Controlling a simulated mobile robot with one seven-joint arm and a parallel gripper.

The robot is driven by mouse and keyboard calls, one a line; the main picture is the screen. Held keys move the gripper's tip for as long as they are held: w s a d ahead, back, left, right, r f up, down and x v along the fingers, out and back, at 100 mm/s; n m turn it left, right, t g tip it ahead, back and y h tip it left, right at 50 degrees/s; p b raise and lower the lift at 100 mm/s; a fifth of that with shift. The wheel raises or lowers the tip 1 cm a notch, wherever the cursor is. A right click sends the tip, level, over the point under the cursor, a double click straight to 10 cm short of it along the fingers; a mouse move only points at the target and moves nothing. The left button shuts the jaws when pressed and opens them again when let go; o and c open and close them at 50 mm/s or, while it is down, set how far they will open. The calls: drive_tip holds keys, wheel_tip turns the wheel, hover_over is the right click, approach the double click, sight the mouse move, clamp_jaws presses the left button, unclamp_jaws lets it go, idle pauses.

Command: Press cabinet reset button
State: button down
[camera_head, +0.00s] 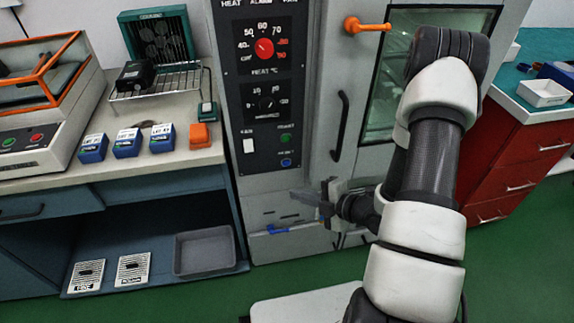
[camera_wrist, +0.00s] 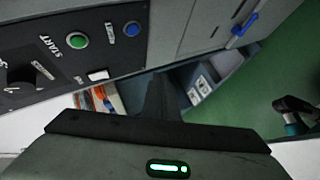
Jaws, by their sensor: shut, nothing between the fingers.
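The cabinet (camera_head: 318,130) has a black control panel on its left side. A blue button (camera_head: 286,162), probably the reset button, sits at the panel's lower right, below a green button (camera_head: 285,139). In the wrist view the blue button (camera_wrist: 131,29) is at the top, right of the green START button (camera_wrist: 77,40); the label beside the blue one is too small to read surely. My gripper (camera_head: 308,197) is shut and empty, in front of the cabinet, lower in the picture than the blue button and apart from it. Its dark fingers (camera_wrist: 160,100) also show in the wrist view.
The panel has a red dial (camera_head: 264,48), a black dial (camera_head: 266,103) and a white switch (camera_head: 249,145). A black door handle (camera_head: 340,125) and an orange lever (camera_head: 366,25) are to the right. A bench (camera_head: 120,177) stands left and red drawers (camera_head: 512,160) right.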

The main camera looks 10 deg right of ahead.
sight(286, 163)
drive_tip(key=shift+w, duration=0.15)
drive_tip(key=w, duration=0.8)
drive_tip(key=shift+w, duration=0.3)
drive_tip(key=shift+w, duration=0.1)
idle(1.7)
drive_tip(key=shift+w, duration=0.3)
drive_tip(key=shift+w, duration=0.4)
idle(0.7)
drive_tip(key=shift+s+b, duration=0.4)
drive_tip(key=shift+s, duration=0.4)
